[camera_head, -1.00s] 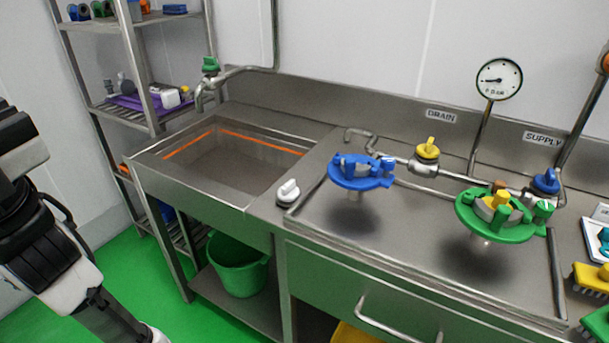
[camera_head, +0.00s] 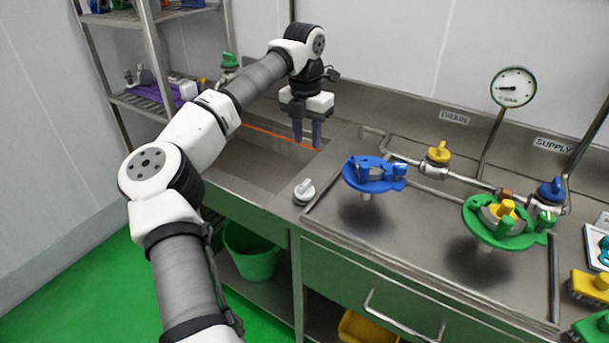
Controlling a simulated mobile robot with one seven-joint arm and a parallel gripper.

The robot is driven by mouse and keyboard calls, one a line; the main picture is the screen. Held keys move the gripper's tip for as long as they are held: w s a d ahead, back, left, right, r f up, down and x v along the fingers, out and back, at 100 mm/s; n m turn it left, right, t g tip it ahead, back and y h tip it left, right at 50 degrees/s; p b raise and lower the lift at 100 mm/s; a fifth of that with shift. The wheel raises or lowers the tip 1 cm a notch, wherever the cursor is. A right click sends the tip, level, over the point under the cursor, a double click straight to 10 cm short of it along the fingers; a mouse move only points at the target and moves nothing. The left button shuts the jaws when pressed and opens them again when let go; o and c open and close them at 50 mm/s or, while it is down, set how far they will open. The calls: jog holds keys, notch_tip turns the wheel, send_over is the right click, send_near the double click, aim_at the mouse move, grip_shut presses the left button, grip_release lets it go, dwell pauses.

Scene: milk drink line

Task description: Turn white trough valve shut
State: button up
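The white trough valve (camera_head: 304,191) is a small white knob on the steel counter, just right of the sink trough (camera_head: 238,165). Its handle points up and to the right in the picture. My gripper (camera_head: 307,135) hangs pointing down over the right part of the trough, above and behind the white valve and apart from it. Its two dark fingers stand apart with a gap between them, and nothing shows in it. My arm covers the left part of the trough.
A blue fixture (camera_head: 373,174) stands close right of the white valve, with a green fixture (camera_head: 505,222) farther right. Pipes carry a yellow valve (camera_head: 439,152) and a blue valve (camera_head: 551,190). A green-handled tap (camera_head: 229,61) is behind my arm. A green bucket (camera_head: 250,250) sits below.

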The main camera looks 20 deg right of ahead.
aim_at(305, 183)
jog(key=f+p, duration=0.1)
jog(key=f, duration=0.3)
jog(key=f+p, duration=0.1)
jog(key=f, duration=0.4)
jog(key=f+p, duration=0.1)
jog(key=f, duration=0.3)
jog(key=shift+w+a+f, duration=0.1)
jog(key=shift+a+f, duration=0.15)
jog(key=shift+f, duration=0.15)
jog(key=shift+c, duration=0.4)
grip_shut()
